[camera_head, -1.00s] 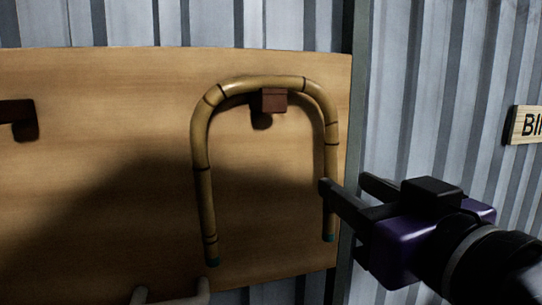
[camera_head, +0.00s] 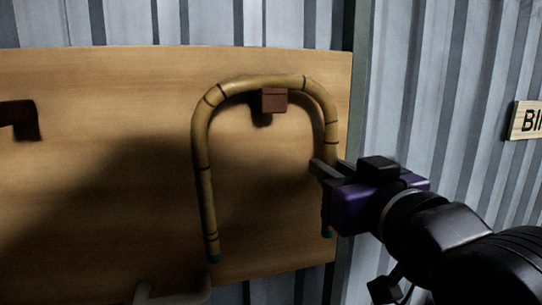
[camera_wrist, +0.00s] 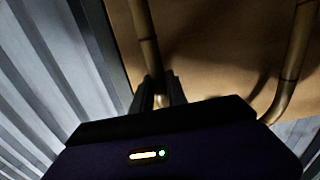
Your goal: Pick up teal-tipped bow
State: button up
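The teal-tipped bow (camera_head: 203,170) is a bent rattan U hanging upside down, its arch over a dark red peg (camera_head: 274,101) on the wooden board. Teal shows at both lower ends. My gripper (camera_head: 322,168) is at the bow's right leg, below the bend. In the wrist view the two fingers (camera_wrist: 161,90) stand close together on either side of one bow leg (camera_wrist: 147,38) and look shut on it. The gripper body hides part of that leg in the head view.
The wooden board (camera_head: 90,110) stands before a corrugated metal wall (camera_head: 440,90). Another dark peg (camera_head: 22,120) is at the left of the board, with no bow on it. A partly seen sign (camera_head: 527,120) is on the wall at the right. A dark post (camera_head: 353,90) runs beside the board.

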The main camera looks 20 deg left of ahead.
grip_shut()
jog(key=shift+r, duration=0.1)
notch_tip(320, 180, up, 20)
dwell(0.6)
jog(key=shift+s+d, duration=0.1)
dwell(0.9)
